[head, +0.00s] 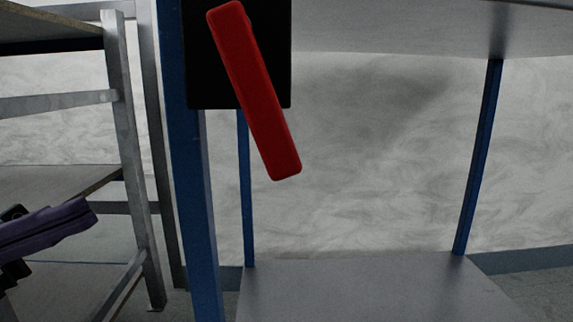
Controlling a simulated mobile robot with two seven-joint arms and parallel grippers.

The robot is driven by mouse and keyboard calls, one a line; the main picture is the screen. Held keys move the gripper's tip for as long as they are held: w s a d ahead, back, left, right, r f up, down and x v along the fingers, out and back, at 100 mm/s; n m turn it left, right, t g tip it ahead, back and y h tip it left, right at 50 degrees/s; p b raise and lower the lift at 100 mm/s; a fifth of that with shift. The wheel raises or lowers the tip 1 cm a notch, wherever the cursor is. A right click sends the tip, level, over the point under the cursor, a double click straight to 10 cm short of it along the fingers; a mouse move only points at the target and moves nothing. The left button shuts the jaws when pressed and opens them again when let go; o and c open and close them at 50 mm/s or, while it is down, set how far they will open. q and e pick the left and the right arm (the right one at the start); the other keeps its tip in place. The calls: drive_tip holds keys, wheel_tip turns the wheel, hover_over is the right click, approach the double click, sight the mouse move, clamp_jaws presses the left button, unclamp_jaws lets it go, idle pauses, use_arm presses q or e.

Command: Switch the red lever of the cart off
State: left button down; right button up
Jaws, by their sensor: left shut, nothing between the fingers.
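The red lever (254,92) shows at the top middle of the head view. It is mounted on a black box (273,65) at the top of the cart's blue post (190,170). The lever hangs tilted, its upper end to the left and its lower end to the right, reaching below the box. My left gripper (92,214) is at the left edge, lower than the lever and well to its left, apart from it. Its purple fingers are shut with nothing between them. My right gripper is not in view.
The cart has a grey lower shelf (350,287), a grey top (420,28) and more blue posts (478,160). A metal rack (127,140) with shelves stands at the left, close to my left gripper. Open space lies between the cart's shelves.

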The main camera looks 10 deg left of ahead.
sight(259, 148)
use_arm(q)
drive_tip(key=x, duration=1.4)
